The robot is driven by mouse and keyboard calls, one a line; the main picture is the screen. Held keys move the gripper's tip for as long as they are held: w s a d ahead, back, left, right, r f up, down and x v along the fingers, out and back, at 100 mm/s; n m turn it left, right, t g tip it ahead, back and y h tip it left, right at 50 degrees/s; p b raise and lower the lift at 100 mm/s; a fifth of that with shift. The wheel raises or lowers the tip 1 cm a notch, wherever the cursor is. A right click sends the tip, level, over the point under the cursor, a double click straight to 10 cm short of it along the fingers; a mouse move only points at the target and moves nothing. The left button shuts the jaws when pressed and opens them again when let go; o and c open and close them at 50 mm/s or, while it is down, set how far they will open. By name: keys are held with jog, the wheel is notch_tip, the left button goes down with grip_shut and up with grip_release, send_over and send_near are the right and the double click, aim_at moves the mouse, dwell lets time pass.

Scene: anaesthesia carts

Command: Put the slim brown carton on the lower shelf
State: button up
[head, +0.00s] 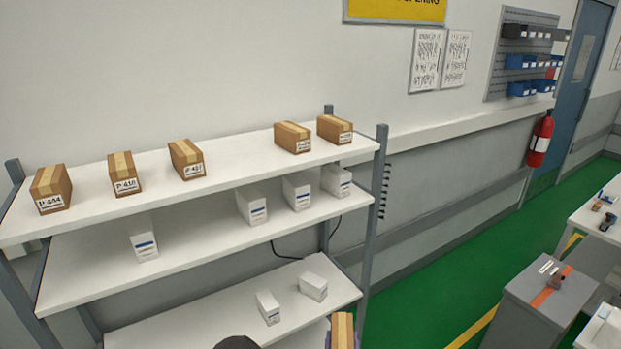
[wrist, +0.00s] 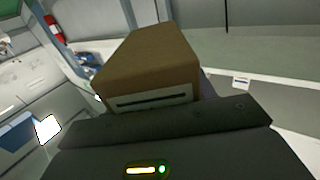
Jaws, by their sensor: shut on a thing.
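The slim brown carton (head: 342,328) shows at the bottom edge of the head view, in front of the lower shelf's right end. In the wrist view the carton (wrist: 150,62) rises from my gripper (wrist: 165,115), with a white label strip on its near face. My gripper is shut on it; the fingertips are mostly hidden. The lower shelf (head: 190,325) is a white board at the bottom of the rack. I cannot tell whether the carton touches it.
Two white cartons (head: 268,307) (head: 313,286) stand on the lower shelf; its left part looks clear. The middle shelf (head: 90,262) holds several white cartons, the top shelf (head: 235,160) several brown ones. A grey upright (head: 375,220) bounds the rack at right. A grey cabinet (head: 530,300) stands farther right.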

jog(key=s+d+f+y, duration=0.1)
jog(key=s+d+f, duration=0.4)
jog(key=d, duration=0.1)
jog(key=shift+d+f+n, duration=0.3)
jog(key=shift+d+n, duration=0.05)
jog(key=shift+n, duration=0.05)
jog(key=shift+s+d, duration=0.1)
jog(key=shift+s, duration=0.05)
